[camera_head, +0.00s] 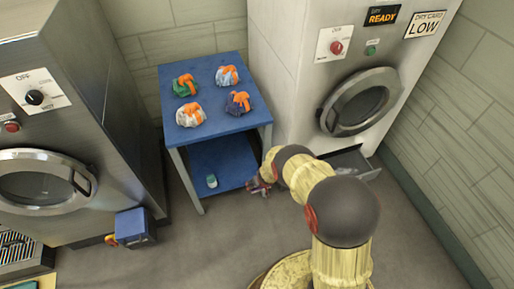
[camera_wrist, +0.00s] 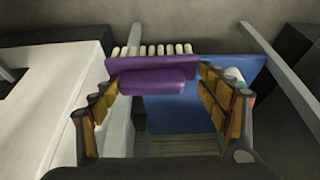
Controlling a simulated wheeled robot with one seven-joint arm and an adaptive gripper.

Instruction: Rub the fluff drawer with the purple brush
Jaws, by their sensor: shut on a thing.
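The purple brush (camera_wrist: 150,82) shows in the wrist view with a row of cream bristles along its far edge. My gripper (camera_wrist: 157,88) is shut on it, one finger at each end. In the head view my gripper (camera_head: 259,186) is low, beside the right edge of the blue table's lower shelf; the brush cannot be made out there. The fluff drawer (camera_head: 352,160) is pulled out at the bottom of the right-hand machine, with grey matter inside. My arm hides part of it. The drawer is right of my gripper, apart from it.
The blue table (camera_head: 212,82) carries several bags with orange straps. A small white-and-green container (camera_head: 211,181) stands on its lower shelf (camera_head: 222,161). The dryer (camera_head: 345,60) stands right of the table, another machine (camera_head: 60,130) left. A blue box (camera_head: 133,227) is by the left machine. Front floor is open.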

